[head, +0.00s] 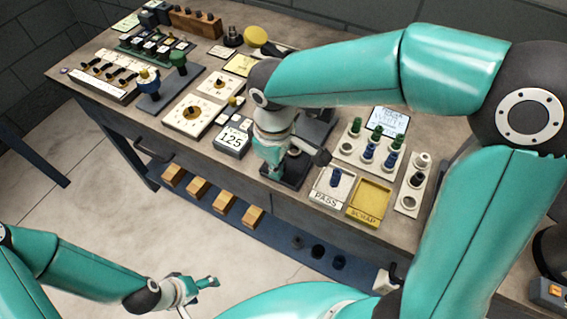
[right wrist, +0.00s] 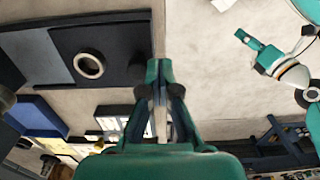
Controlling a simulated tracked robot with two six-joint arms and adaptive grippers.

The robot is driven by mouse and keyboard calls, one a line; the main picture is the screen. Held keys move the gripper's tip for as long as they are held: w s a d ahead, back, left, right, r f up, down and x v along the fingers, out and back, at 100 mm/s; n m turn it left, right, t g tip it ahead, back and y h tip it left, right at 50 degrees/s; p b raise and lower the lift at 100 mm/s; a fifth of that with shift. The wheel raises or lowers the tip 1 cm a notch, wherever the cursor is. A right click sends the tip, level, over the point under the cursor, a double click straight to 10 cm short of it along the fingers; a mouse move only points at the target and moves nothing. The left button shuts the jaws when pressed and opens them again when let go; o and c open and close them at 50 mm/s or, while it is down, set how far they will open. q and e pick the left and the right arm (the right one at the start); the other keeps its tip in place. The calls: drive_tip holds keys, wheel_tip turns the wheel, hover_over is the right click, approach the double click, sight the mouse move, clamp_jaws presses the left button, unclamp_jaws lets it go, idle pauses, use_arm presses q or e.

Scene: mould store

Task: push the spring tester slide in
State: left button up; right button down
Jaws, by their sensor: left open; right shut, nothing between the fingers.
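The spring tester (head: 296,181) is a dark device at the front edge of the bench, largely hidden behind my right arm in the head view. In the right wrist view its dark slide plate (right wrist: 118,75) carries a pale ring (right wrist: 88,66). My right gripper (head: 272,172) points down at the tester's front. In its wrist view the fingertips (right wrist: 158,66) are shut and empty, beside the plate's edge; I cannot tell whether they touch it. My left gripper (head: 200,297) is open and empty, low in front of the bench, away from the tester.
A grey box reading 125 (head: 233,138) stands left of the tester. The PASS tray (head: 324,198) and yellow SCRAP tray (head: 369,203) lie to its right. A rack of green and blue pieces (head: 349,150) is behind them. Wooden blocks (head: 224,203) sit on the lower shelf.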

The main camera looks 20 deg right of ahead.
sight(294, 153)
drive_tip(key=shift+w+d, duration=0.35)
drive_tip(key=shift+d, duration=0.1)
drive_tip(key=shift+w+d+p, duration=0.3)
drive_tip(key=shift+w+d, duration=0.3)
drive_tip(key=shift+d, duration=0.2)
drive_tip(key=shift+w+d+p, duration=0.25)
drive_tip(key=shift+w+d, duration=0.35)
drive_tip(key=shift+d, duration=0.25)
drive_tip(key=shift+w+d+p, duration=0.45)
drive_tip(key=shift+w+d, duration=0.5)
drive_tip(key=shift+d, duration=0.2)
drive_tip(key=shift+s+a+r+p, duration=0.45)
drive_tip(key=shift+s+a+r, duration=0.35)
drive_tip(key=shift+a+r, duration=0.25)
wheel_tip(294, 153, up, 7)
drive_tip(key=s+a+p, duration=0.1)
drive_tip(key=a+p, duration=0.1)
drive_tip(key=p, duration=0.3)
drive_tip(key=shift+s+a, duration=0.15)
drive_tip(key=shift+s, duration=0.25)
